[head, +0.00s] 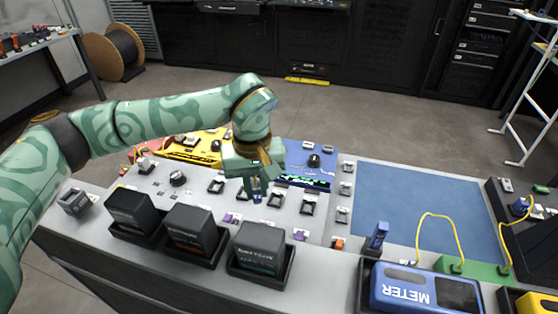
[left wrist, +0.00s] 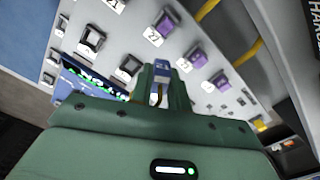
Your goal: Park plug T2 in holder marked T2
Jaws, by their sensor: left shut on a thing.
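My left gripper (head: 258,192) points down over the grey panel (head: 140,183), among its rows of small holders. It is shut on a small blue plug (head: 257,199). The plug also shows in the left wrist view (left wrist: 162,66), between the fingertips (left wrist: 160,84), with its lettering too small to read. I cannot tell whether the plug touches a holder. No holder marking reads clearly as T2. My right gripper is not in view.
Purple sockets (left wrist: 197,55) lie near the plug. Three black boxes (head: 260,249) stand along the panel's front.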

